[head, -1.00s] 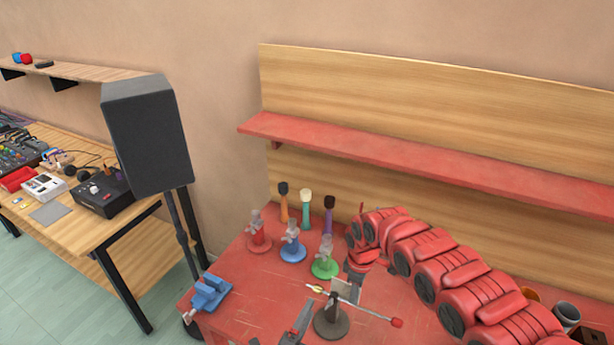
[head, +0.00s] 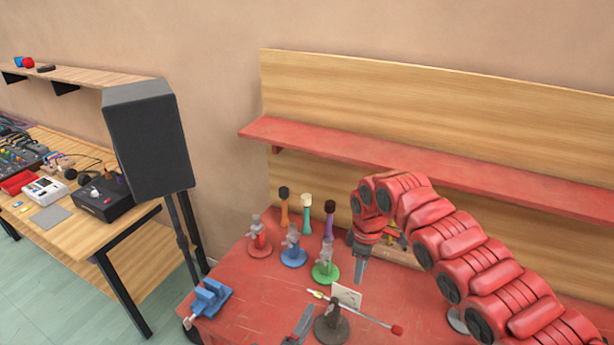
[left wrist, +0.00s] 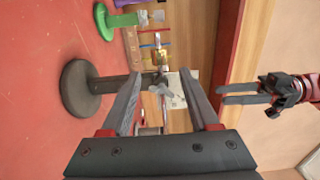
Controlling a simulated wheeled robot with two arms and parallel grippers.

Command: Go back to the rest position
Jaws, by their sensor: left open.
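My left gripper (head: 303,322) shows at the bottom edge of the head view, mostly cut off. In the left wrist view its two fingers (left wrist: 162,98) are spread with nothing held between them. Beyond them is a black stand (left wrist: 80,88) with a round base; it also shows in the head view (head: 331,327). A thin stick with a red tip (head: 396,329) lies across the stand's top. My right gripper (head: 361,272) points down above the red table, under the red arm. In the left wrist view its two fingers (left wrist: 238,93) are apart and empty.
Red (head: 259,246), blue (head: 293,255) and green (head: 326,271) stands hold clamps on the red table (head: 250,300). Mallets stand behind them. A blue vise (head: 208,297) is at the left corner. A black speaker (head: 148,145) stands left. A red shelf (head: 400,163) runs behind.

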